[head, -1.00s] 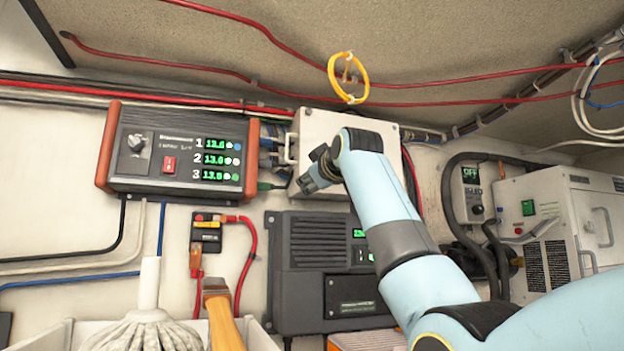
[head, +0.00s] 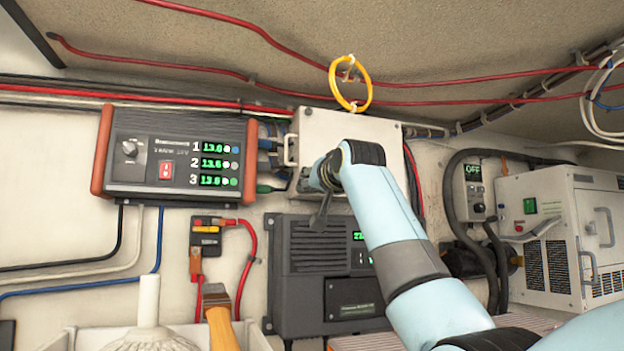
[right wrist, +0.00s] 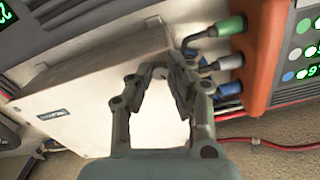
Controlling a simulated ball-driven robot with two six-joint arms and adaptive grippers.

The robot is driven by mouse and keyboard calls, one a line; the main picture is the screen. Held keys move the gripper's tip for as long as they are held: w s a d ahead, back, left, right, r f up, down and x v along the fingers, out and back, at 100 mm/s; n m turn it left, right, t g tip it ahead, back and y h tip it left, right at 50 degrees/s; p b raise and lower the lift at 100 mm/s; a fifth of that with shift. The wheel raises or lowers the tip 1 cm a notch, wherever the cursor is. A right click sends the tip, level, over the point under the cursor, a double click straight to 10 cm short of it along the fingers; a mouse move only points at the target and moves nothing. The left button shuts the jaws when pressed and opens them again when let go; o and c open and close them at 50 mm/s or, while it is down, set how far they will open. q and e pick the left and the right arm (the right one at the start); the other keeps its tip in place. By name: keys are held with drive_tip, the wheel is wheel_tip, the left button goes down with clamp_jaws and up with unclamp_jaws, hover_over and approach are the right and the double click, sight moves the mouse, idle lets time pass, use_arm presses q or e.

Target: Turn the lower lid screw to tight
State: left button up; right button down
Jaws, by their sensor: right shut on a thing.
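The white lid box (head: 345,125) is on the wall in the middle of the head view, with a small handle on its left edge. Its pale lid (right wrist: 75,100) also fills the left of the right wrist view. My right gripper (head: 319,222) is in front of the box's lower left part. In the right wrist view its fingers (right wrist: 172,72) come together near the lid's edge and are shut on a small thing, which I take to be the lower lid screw. The fingers hide the screw, so its setting cannot be read. My left gripper is out of view.
A three-readout instrument (head: 175,155) is left of the box, with cable plugs (right wrist: 215,63) close beside my right fingers. A dark grey unit (head: 325,270) sits below. A yellow ring (head: 350,83) hangs above. A white cabinet (head: 565,235) stands at right.

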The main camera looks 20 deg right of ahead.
drive_tip(key=m+p, duration=0.2)
drive_tip(key=m, duration=0.3)
drive_tip(key=shift+m, duration=0.3)
idle(0.4)
drive_tip(key=c, duration=1.2)
unclamp_jaws()
drive_tip(key=shift+c, duration=0.2)
drive_tip(key=s, duration=1.2)
drive_tip(key=shift+d, duration=0.15)
